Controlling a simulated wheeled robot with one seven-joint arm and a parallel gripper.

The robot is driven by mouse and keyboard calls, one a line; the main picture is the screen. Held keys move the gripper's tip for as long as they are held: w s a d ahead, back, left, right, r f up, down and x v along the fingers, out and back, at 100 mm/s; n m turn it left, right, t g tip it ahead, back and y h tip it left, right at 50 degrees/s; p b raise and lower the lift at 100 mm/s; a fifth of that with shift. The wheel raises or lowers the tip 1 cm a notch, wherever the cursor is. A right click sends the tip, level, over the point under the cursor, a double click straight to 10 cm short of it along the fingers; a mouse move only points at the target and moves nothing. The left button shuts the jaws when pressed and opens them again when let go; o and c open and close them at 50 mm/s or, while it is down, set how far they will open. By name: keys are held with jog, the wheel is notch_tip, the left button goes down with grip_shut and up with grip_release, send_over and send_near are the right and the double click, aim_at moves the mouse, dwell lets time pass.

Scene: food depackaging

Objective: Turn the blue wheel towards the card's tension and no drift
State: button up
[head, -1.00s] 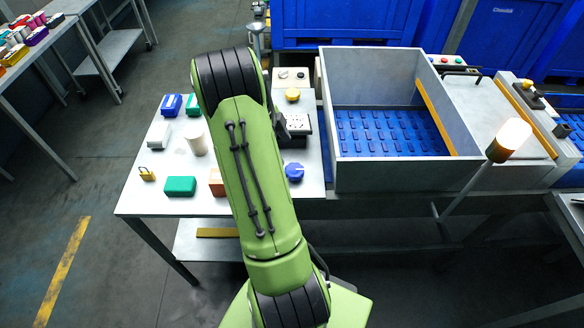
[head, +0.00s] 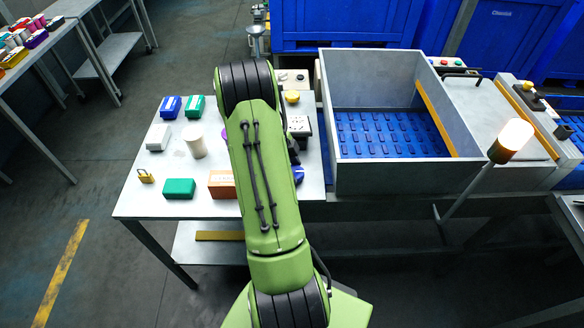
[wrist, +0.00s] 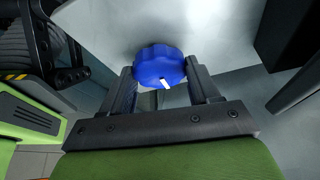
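The blue wheel (wrist: 158,62) is a lobed knob with a white mark on its lower right edge in the wrist view. My gripper (wrist: 164,75) has its fingers spread, one on each side of the wheel, with the tips close to its rim. I cannot tell if they touch it. In the head view the blue wheel (head: 298,174) is mostly hidden behind my arm, at the table's right side. My gripper is hidden there too. I cannot make out a card with a tension setting in either view.
On the white table (head: 150,205) are a green box (head: 179,188), an orange-brown box (head: 222,184), a white cylinder (head: 195,141), a padlock (head: 146,176) and other small boxes. A yellow knob (head: 292,97) sits behind. A grey bin (head: 400,178) with a blue floor stands at right.

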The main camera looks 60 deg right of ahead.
jog(key=shift+c, duration=1.1)
jog(key=shift+n+b, duration=0.3)
jog(key=shift+b, duration=0.05)
